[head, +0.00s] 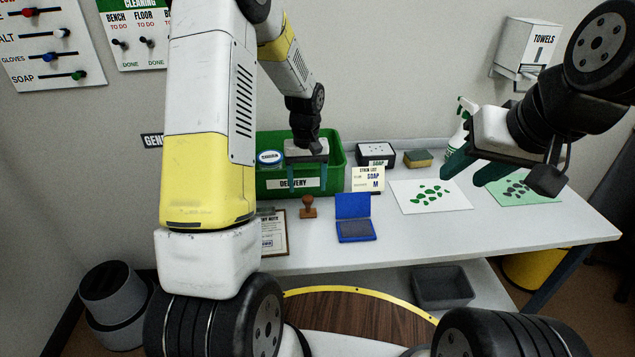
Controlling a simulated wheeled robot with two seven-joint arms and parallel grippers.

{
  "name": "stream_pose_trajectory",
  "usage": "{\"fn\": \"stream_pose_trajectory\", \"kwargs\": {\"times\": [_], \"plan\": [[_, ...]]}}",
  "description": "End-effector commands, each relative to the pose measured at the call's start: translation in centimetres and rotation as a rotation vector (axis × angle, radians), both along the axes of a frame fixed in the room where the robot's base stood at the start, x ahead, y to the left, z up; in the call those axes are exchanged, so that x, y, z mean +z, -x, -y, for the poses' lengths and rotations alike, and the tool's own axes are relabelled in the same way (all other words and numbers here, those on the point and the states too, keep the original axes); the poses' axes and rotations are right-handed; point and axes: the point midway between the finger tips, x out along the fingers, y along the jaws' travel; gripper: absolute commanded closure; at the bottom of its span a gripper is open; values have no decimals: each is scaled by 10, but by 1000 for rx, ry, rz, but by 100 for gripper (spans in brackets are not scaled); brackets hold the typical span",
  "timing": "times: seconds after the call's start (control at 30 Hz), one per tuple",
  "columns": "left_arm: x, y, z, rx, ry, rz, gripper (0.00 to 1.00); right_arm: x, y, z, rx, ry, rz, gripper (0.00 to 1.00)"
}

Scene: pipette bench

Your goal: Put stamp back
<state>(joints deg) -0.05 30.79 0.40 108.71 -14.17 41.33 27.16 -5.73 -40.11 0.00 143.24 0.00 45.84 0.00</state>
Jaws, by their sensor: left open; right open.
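A brown stamp (308,207) with a knob handle stands upright on the white table, left of an open blue ink pad (355,231). My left gripper (296,180) is open in front of the green delivery crate (337,150), above and behind the stamp in the picture, apart from it. My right gripper (470,178) is open and empty over the right part of the table. A clipboard note (274,234) lies left of the stamp, partly hidden by my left arm.
A white sheet with green spots (431,197) and a green sheet (522,190) lie to the right. The front right tabletop is clear.

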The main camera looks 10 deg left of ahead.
Motion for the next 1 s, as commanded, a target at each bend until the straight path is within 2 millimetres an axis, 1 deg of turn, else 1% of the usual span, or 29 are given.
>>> {"fn": "stream_pose_trajectory", "kwargs": {"times": [0.03,0.1,0.27,0.33,0.37,0.47,0.5,0.57,0.6,0.67,0.7,0.77,0.83,0.9,1.0], "plan": [[10,-1,0,-1,0,3,32,0,0,0,0,0,0,59],[20,-1,0,-1,0,2,32,0,0,0,0,0,0,59],[34,1,0,-1,1,2,32,0,0,0,0,0,0,59],[46,4,0,-7,4,16,32,0,0,0,0,0,0,59],[53,6,0,-11,6,25,32,0,0,0,0,0,0,59],[87,21,1,-35,19,74,32,0,0,0,0,0,0,59],[105,30,2,-49,26,102,32,0,0,0,0,0,0,59],[131,47,3,-74,36,146,32,0,0,0,0,0,0,59],[147,60,4,-92,44,176,32,0,0,0,0,0,0,59],[169,80,6,-118,53,219,32,0,0,0,0,0,0,59],[182,94,7,-135,60,250,32,0,0,0,0,0,0,59],[199,115,8,-161,69,296,32,0,0,0,0,0,0,59],[215,141,10,-194,77,349,32,0,0,0,0,0,0,59],[228,166,13,-225,86,402,32,0,0,0,0,0,0,59],[238,197,16,-265,95,468,32,0,0,0,0,0,0,59]]}}
